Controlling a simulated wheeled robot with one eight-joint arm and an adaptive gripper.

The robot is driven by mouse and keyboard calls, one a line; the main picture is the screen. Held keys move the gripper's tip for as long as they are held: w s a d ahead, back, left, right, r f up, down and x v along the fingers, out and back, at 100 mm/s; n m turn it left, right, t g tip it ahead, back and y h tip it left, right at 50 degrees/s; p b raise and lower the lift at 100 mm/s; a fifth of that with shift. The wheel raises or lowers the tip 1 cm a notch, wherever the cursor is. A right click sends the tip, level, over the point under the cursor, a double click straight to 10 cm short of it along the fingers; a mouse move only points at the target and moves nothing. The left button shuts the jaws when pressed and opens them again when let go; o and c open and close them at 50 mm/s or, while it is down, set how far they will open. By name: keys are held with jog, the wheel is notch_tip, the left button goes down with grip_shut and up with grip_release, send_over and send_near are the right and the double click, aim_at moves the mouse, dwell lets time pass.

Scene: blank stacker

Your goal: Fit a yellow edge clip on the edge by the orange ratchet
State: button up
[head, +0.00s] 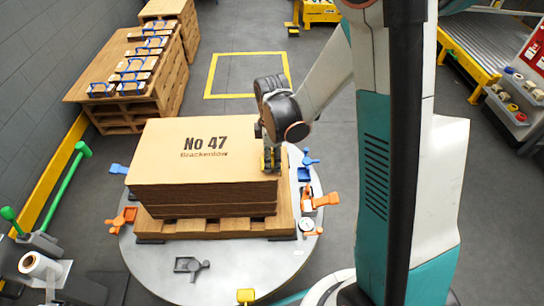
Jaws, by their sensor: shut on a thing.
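A stack of brown board (190,160) marked "No 47 Brackenlow" sits on a wooden pallet (215,228) on a round grey turntable (170,285). An orange ratchet (325,200) stands at the turntable's right side, by the stack's right edge. Another orange ratchet (121,220) is at the left. My gripper (271,166) is at the stack's top right edge, pointing down. It is shut on a small yellow piece (267,157), seemingly the yellow edge clip, mostly hidden by the fingers. I cannot tell whether the clip touches the board.
A pallet with blue-handled items (130,70) is at the back left. A side shelf (515,108) holds rolls. The yellow-marked floor square (245,75) is clear.

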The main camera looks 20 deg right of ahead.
jog(key=shift+f, duration=0.2)
jog(key=o, duration=1)
jog(key=shift+o, duration=0.2)
